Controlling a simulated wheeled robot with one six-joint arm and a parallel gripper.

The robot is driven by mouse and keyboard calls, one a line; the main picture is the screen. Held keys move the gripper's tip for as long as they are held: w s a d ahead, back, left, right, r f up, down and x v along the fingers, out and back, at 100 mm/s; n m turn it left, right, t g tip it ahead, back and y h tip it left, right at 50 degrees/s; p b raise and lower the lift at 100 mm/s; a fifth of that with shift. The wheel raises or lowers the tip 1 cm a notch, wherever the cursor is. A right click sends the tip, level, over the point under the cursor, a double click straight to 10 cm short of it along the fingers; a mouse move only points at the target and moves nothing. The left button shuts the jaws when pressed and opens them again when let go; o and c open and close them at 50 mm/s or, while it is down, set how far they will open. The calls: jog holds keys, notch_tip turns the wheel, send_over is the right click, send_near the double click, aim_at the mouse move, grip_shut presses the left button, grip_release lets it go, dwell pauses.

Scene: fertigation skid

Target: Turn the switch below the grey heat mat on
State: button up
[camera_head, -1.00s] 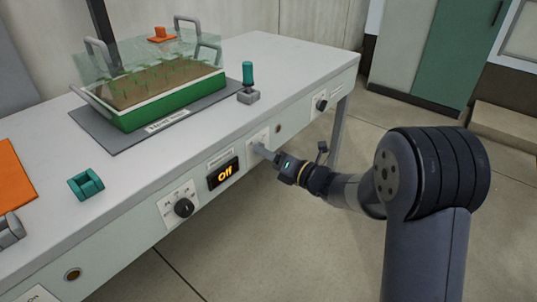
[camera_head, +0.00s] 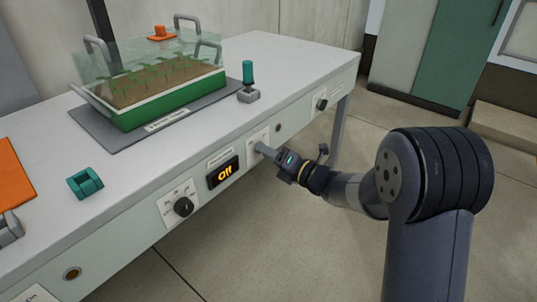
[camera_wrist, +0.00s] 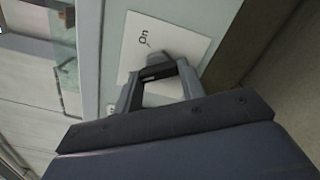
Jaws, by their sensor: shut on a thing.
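The grey heat mat (camera_head: 92,133) lies on the bench top under a green seed tray (camera_head: 175,101).
A black rotary knob (camera_head: 183,207) is left of the display, and another (camera_head: 321,104) is farther right. A teal-handled lever (camera_head: 248,78) and a teal clamp-like piece (camera_head: 85,183) stand on the bench. The floor before the bench is open.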

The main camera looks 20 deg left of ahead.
jog(key=shift+r+m+p, duration=0.2)
jog(key=shift+m+p, duration=2)
jog(key=shift+m, duration=5.7)
jog(key=o, duration=1)
jog(key=p+v, duration=0.1)
jog(key=v, duration=0.9)
jog(key=shift+d+p, duration=0.3)
jog(key=shift+d, duration=0.1)
